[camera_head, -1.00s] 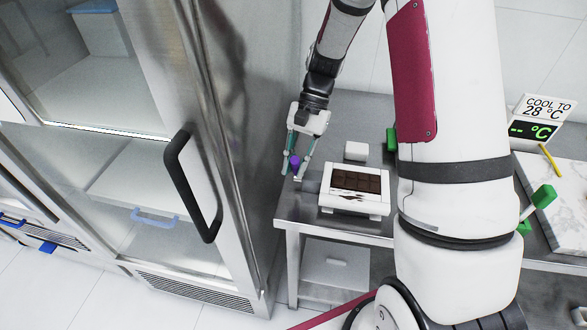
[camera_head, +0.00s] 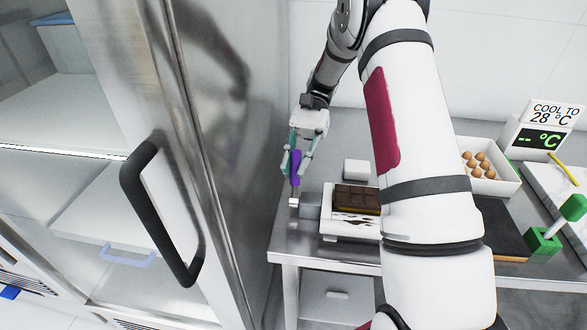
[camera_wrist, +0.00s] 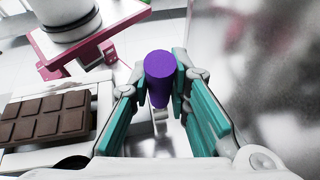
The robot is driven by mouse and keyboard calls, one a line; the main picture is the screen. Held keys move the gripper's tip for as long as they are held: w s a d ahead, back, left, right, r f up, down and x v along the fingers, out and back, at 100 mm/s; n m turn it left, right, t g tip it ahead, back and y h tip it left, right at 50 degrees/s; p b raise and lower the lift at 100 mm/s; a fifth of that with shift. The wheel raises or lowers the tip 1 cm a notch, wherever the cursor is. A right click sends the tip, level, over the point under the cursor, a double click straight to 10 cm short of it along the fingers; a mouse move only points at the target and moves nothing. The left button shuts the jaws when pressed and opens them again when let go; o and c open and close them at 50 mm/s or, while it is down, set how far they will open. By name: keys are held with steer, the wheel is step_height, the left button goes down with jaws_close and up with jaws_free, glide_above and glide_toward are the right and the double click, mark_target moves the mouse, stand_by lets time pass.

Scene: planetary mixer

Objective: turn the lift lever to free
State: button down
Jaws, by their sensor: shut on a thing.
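A lever with a purple grip (camera_head: 295,165) stands nearly upright at the left end of the steel table. Its thin shaft runs down to a small pale block (camera_head: 293,202) beside a grey housing (camera_head: 311,205). My gripper (camera_head: 294,168) comes down from above, with its two teal fingers closed on either side of the purple grip. In the wrist view the round purple end (camera_wrist: 159,66) sits between the fingertips, and most of the lever below it is hidden.
A white unit with a chocolate bar (camera_head: 356,198) is just right of the lever. A steel fridge with a black handle (camera_head: 160,210) stands close on the left. Farther right are an egg tray (camera_head: 480,165), a green-handled part (camera_head: 545,240) and a temperature display (camera_head: 540,138).

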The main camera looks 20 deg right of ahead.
steer(key=shift+d, duration=0.1)
stand_by(0.3)
steer(key=c, duration=1.5)
jaws_free()
steer(key=shift+w, duration=0.1)
step_height(320, 180, up, 10)
steer(key=shift+f, duration=0.15)
